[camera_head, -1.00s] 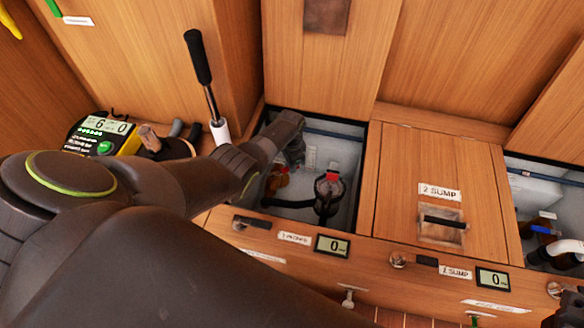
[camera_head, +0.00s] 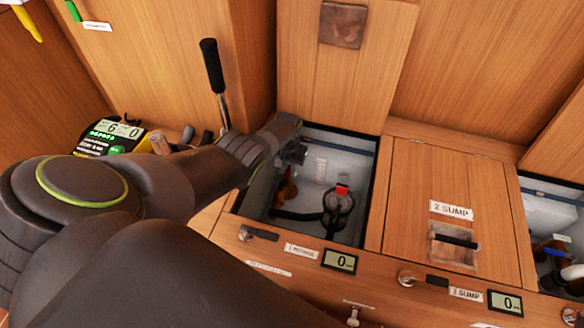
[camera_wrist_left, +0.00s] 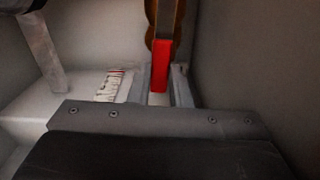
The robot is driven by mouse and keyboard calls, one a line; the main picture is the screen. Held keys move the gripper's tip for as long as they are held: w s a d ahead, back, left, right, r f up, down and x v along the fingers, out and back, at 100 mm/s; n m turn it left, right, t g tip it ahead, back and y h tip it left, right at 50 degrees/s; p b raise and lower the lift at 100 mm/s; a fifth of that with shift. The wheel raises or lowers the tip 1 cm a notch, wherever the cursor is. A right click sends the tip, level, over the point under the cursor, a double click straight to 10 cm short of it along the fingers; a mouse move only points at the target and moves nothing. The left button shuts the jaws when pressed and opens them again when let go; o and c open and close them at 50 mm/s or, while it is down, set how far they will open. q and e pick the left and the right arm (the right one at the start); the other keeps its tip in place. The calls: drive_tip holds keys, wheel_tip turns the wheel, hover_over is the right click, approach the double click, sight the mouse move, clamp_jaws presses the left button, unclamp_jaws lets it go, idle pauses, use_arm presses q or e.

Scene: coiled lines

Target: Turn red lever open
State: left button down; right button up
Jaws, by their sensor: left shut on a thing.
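The red lever (camera_wrist_left: 160,65) shows in the left wrist view, a red strip on a brass-coloured body (camera_wrist_left: 163,22). My left gripper (camera_wrist_left: 157,84) is shut on its end, one finger on each side. In the head view my left gripper (camera_head: 292,156) reaches down into the open left bay (camera_head: 318,170). My right gripper is not in view.
A dark pump-like fitting with a red top (camera_head: 342,189) and a black hose (camera_head: 295,215) are in the same bay. The bay's wooden edges and pale walls are close around my wrist. A closed hatch labelled 2 SUMP (camera_head: 455,190) lies to the right.

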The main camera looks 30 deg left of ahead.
use_arm(q)
drive_tip(key=shift+a+n, duration=0.35)
drive_tip(key=shift+n, duration=0.15)
drive_tip(key=shift+s, duration=0.1)
drive_tip(key=c, duration=1.3)
unclamp_jaws()
